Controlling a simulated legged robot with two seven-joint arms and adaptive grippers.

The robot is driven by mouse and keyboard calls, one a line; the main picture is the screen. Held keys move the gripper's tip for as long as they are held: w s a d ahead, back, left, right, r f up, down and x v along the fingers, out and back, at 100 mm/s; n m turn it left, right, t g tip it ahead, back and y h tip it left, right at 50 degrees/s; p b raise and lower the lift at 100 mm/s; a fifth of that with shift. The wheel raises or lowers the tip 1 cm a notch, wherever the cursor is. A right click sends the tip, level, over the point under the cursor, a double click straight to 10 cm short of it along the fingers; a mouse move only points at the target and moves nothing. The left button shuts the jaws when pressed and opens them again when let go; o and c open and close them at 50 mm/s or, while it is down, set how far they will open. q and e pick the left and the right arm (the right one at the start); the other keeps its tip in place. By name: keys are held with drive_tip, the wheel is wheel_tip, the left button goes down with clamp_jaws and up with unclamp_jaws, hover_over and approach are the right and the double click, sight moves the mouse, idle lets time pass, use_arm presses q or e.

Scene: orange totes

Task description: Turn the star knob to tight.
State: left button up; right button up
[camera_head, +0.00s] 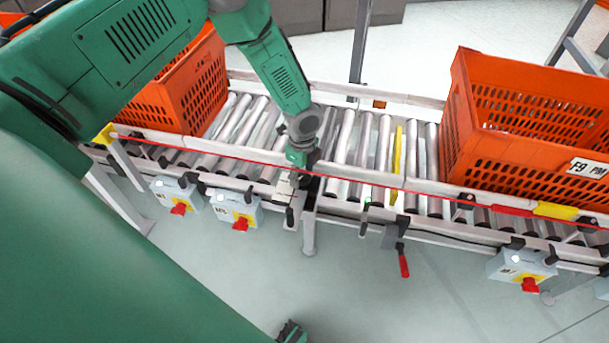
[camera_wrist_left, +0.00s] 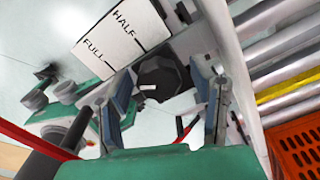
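The star knob (camera_wrist_left: 160,78) is black with a small white mark, and shows in the left wrist view beside a white label (camera_wrist_left: 122,36) reading FULL and HALF. My left gripper (camera_wrist_left: 162,102) is open, with one finger on each side of the knob; I cannot tell whether they touch it. In the head view my left gripper (camera_head: 287,184) reaches down to the conveyor's front rail and hides the knob. A small green and dark part of me shows at the bottom edge of the head view; I cannot tell if it is my right gripper.
The roller conveyor (camera_head: 345,203) carries an orange tote (camera_head: 205,88) at left and another orange tote (camera_head: 512,122) at right. Control boxes with red switches, one a light-blue box (camera_head: 238,211), hang along the front rail. A red-handled lever (camera_head: 403,262) hangs there too. The floor in front is clear.

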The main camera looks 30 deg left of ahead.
sight(302, 174)
use_arm(q)
drive_tip(key=shift+s+f, duration=0.1)
wheel_tip(302, 174, up, 12)
idle(0.6)
drive_tip(key=shift+f, duration=0.1)
idle(0.4)
